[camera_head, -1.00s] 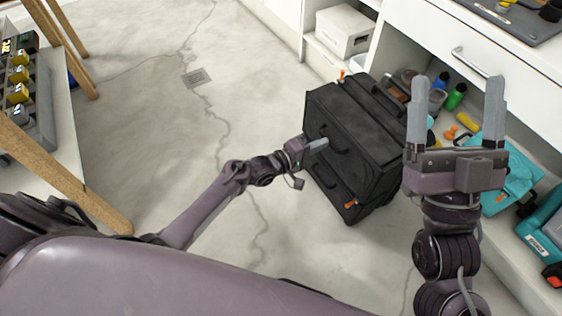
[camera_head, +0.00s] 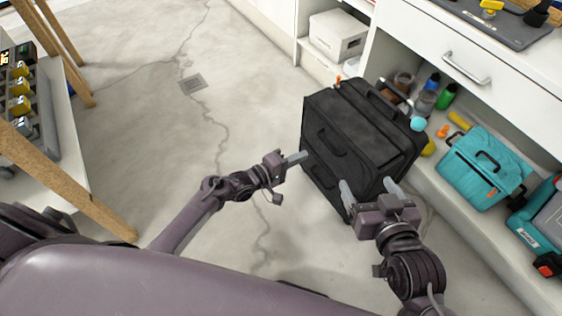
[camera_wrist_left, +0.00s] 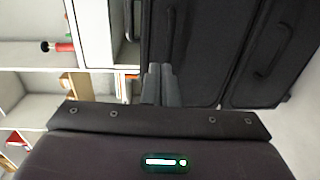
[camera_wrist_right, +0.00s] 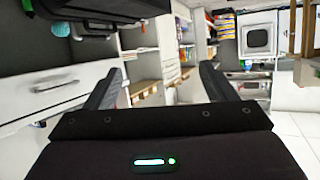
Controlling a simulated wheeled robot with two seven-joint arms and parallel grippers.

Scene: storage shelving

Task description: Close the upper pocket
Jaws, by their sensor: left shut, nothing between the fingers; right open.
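A black suitcase (camera_head: 375,125) stands on the floor, its pocketed front face (camera_head: 325,150) turned toward my left arm. A dark loop handle (camera_head: 332,143) shows on that face. The suitcase also fills the top of the left wrist view (camera_wrist_left: 205,45), with pocket seams and handles. I cannot tell whether the upper pocket is open. My left gripper (camera_head: 303,156) is shut and empty, just left of the front face; contact is unclear. My right gripper (camera_head: 368,184) is open and empty, in front of the suitcase's near lower part, hiding some of it.
A low shelf at right holds a teal bag (camera_head: 480,175), a green bottle (camera_head: 446,96) and a teal case (camera_head: 540,225). A white drawer unit (camera_head: 455,50) stands above. A wooden-legged table (camera_head: 75,185) is at left. The floor between is clear.

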